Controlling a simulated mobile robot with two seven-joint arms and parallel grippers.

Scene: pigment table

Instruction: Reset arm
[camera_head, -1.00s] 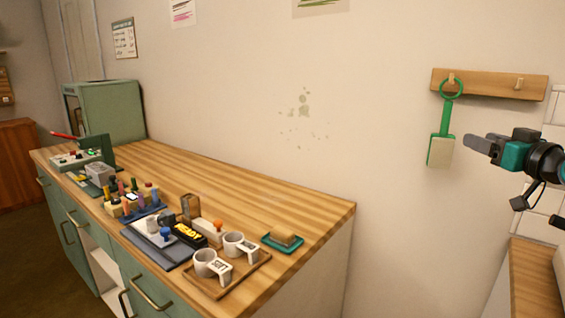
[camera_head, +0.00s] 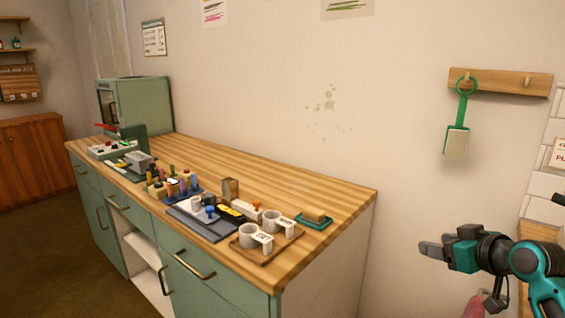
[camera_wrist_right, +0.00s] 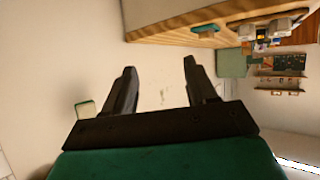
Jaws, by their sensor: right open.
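My right gripper (camera_head: 432,250) is at the lower right of the head view, in the air to the right of the wooden-topped counter. In the right wrist view its two dark fingers (camera_wrist_right: 160,80) stand apart with nothing between them. It touches nothing that I can see. My left gripper is in neither view.
The counter (camera_head: 310,185) holds two white mugs (camera_head: 248,236) on a wooden tray, a sponge on a green dish (camera_head: 314,220), bottles and a green cabinet (camera_head: 140,103). A green-handled tool (camera_head: 457,138) hangs from a wall rack (camera_head: 500,82). Open floor lies at lower left.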

